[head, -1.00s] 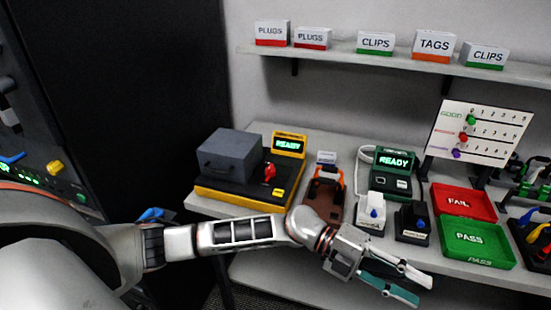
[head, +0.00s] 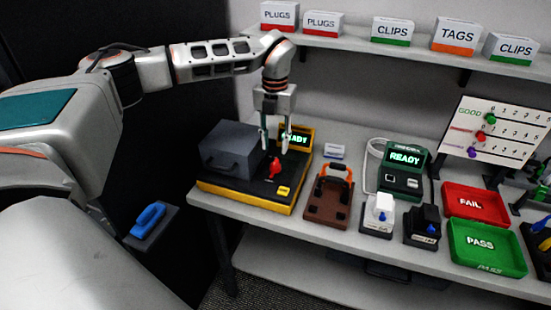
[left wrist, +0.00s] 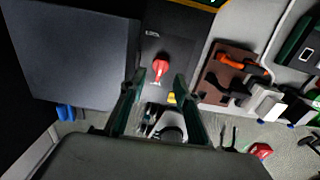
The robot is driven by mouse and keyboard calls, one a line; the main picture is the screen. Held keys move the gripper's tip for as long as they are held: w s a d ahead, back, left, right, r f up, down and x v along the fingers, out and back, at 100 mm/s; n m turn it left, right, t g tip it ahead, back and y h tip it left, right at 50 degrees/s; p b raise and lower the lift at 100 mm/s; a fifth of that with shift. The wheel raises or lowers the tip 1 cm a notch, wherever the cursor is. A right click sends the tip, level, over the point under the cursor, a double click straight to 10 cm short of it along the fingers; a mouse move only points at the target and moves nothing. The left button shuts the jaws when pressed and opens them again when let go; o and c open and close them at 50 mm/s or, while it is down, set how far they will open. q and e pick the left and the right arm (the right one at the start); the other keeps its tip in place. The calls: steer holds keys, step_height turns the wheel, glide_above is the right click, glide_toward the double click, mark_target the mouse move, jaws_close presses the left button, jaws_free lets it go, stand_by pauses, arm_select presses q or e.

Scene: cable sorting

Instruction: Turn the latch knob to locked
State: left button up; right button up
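The red latch knob (head: 274,168) stands on the black top of the yellow-based tester (head: 247,199), right of its grey box (head: 231,148). In the left wrist view the knob (left wrist: 160,68) shows between the finger lines, its narrow end pointing down and slightly left. A small label above it is too small to read surely. My left gripper (head: 274,146) points down above the knob, fingers apart and empty, not touching it. It also shows in the left wrist view (left wrist: 158,95). The tester's green screen reads READY (head: 296,138), partly hidden by a finger. My right gripper is not in view.
A brown fixture with an orange handle (head: 328,197) stands just right of the tester. Further right are a green READY device (head: 404,162), a red FAIL tray (head: 474,203) and a green PASS tray (head: 487,250). The shelf (head: 350,43) with labelled boxes runs behind.

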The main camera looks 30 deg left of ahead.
mark_target(275, 162)
arm_select(q)
step_height(275, 162, down, 7)
steer(key=shift+f+p, duration=0.2)
steer(key=shift+p, duration=0.2)
steer(key=c, duration=0.8)
